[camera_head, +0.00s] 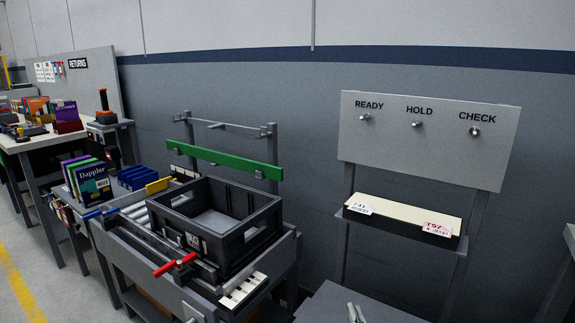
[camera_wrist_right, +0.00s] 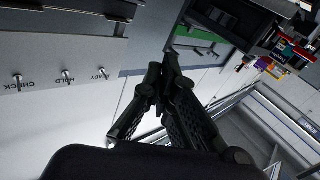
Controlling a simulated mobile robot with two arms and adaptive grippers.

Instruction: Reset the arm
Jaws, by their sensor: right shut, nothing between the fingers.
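My right gripper (camera_wrist_right: 163,80) is shut and empty in the right wrist view; its dark fingers come together in the middle of the picture. My left gripper is not in view.
A black crate (camera_head: 253,248) sits on a roller station with a red handle (camera_head: 175,265) and a green bar (camera_head: 222,163). A pegged board (camera_head: 425,150) marked READY, HOLD and CHECK stands right, above a shelf (camera_head: 405,207) with two tags. A returns bench (camera_head: 40,143) stands left.

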